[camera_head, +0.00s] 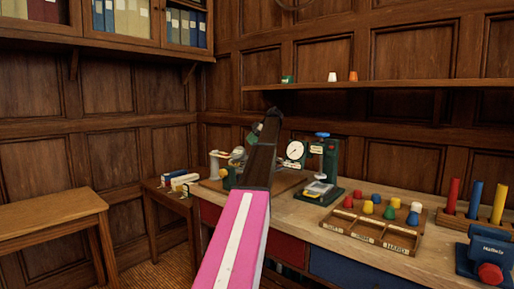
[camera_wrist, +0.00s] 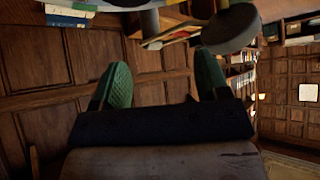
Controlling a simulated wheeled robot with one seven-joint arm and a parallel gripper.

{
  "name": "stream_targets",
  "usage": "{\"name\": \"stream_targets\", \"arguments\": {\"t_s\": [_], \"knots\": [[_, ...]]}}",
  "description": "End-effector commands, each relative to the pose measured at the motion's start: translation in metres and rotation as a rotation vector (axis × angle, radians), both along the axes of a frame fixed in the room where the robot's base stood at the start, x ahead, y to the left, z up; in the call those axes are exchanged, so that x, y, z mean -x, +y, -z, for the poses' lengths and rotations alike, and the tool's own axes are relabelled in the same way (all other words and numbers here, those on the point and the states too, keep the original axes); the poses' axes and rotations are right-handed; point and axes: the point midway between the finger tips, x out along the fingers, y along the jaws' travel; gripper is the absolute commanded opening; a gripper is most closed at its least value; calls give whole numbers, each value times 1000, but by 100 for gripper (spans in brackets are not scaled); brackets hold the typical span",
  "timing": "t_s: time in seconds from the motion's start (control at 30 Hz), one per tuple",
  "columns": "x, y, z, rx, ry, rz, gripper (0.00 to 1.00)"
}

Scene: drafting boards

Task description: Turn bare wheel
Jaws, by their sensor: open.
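My gripper (camera_head: 254,136) is at the end of my pink-striped arm, in front of the bench's left part in the head view. In the wrist view its two green fingers (camera_wrist: 160,76) are spread apart with nothing between them. A dark grey round disc (camera_wrist: 232,28), apparently a wheel, shows beyond the right finger. A second grey rounded part (camera_wrist: 146,22) is left of it. In the head view a small machine with grey and pale parts (camera_head: 236,155) stands just left of my gripper, partly hidden by my arm. I cannot tell which wheel is the bare one.
A green press with a blue top wheel (camera_head: 322,135) and a white dial gauge (camera_head: 295,150) stand right of my arm. A sorting tray (camera_head: 372,232) with coloured pegs, coloured cylinders (camera_head: 476,200) and a blue device (camera_head: 487,256) fill the bench's right side.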

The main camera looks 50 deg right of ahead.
Motion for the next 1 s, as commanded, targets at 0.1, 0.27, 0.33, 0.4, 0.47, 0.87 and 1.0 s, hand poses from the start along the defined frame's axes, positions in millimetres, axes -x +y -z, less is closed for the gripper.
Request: {"name": "stream_targets", "arguments": {"t_s": [0.1,0.27,0.33,0.4,0.47,0.87,1.0], "knots": [[-9,22,-14,1,1,-3,69],[-21,46,-30,0,1,-2,69],[-25,55,-37,0,1,-2,69],[-29,63,-41,0,2,-1,69],[-31,67,-44,0,2,-1,69],[-35,75,-50,-1,2,-1,69],[-37,75,-50,-1,6,2,69]]}}
